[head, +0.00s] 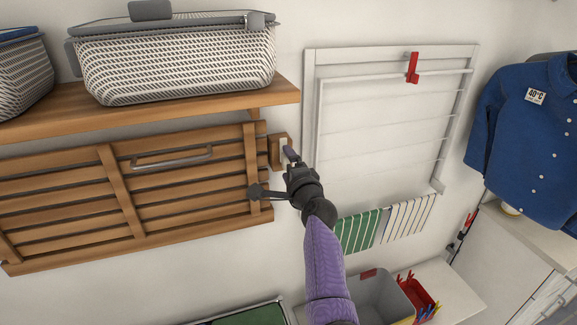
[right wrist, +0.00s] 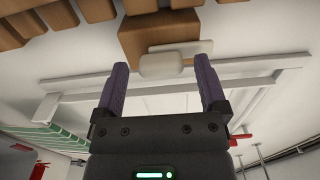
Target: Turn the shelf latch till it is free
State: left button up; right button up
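The shelf latch is a small pale bar (head: 283,150) on a wooden block (head: 276,153) on the wall, beside the right edge of the folded slatted wooden shelf (head: 120,200). My right gripper (head: 290,158) is at the latch, and its fingers partly cover it in the head view. In the right wrist view, the purple fingers (right wrist: 162,72) are open. The pale latch (right wrist: 162,66) lies between or just beyond their tips, with a gap on each side; the block (right wrist: 155,35) is behind it. I cannot tell whether they touch. My left gripper is not in view.
A fixed wooden shelf (head: 190,113) with a woven basket (head: 180,65) is above the slatted shelf. A white drying rack (head: 385,110) with a red clip (head: 412,68) hangs right of the latch. A blue shirt (head: 530,140) hangs farther right. A grey bin (head: 382,298) stands below.

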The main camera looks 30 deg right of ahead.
jog(key=v, duration=1)
jog(key=shift+p, duration=0.4)
jog(key=shift+d, duration=0.1)
